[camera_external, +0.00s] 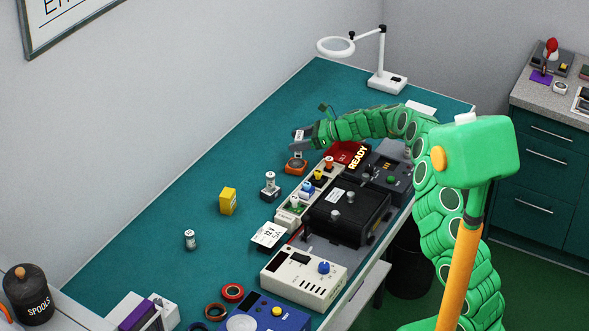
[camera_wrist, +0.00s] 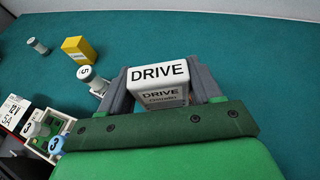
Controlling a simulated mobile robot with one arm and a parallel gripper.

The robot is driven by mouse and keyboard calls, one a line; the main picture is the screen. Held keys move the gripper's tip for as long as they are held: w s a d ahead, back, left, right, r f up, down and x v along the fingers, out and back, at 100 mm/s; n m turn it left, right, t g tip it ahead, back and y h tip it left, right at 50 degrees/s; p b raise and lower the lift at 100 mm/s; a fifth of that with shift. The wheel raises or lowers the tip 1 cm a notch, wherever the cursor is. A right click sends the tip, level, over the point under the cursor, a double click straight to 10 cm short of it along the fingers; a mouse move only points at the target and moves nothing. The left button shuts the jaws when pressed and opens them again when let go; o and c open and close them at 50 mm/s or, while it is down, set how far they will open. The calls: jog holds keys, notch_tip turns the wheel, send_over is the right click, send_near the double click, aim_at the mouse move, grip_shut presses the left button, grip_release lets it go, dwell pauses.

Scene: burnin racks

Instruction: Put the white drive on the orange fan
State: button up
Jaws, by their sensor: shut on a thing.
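The white drive, a block labelled DRIVE (camera_wrist: 158,72), is clamped between the two grey fingers of my gripper (camera_wrist: 161,80) in the wrist view. In the external view, my gripper (camera_external: 300,143) is at the far middle of the bench, with a small pale part of the drive (camera_external: 298,134) showing at the fingers. The orange fan (camera_external: 296,167) sits on the bench directly below the gripper in that view. I cannot tell whether the drive touches the fan. The fan does not show in the wrist view, where the drive and gripper cover the area between the fingers.
A yellow block (camera_external: 228,201), a grey-white cylinder (camera_external: 190,240) and a cylinder on a small base (camera_external: 270,186) stand left of the fan.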

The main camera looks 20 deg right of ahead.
jog(key=shift+w+a+f, duration=0.15)
jog(key=shift+w+f, duration=0.25)
jog(key=shift+f, duration=0.15)
jog(key=shift+w+a+f, duration=0.15)
jog(key=shift+w+f, duration=0.25)
jog(key=shift+f, duration=1.6)
jog(key=shift+d+f, duration=0.1)
jog(key=o, duration=1.1)
jog(key=shift+s+d+r, duration=0.1)
jog(key=shift+d+r, duration=0.2)
jog(key=v, duration=1.1)
jog(key=shift+s+d, duration=0.1)
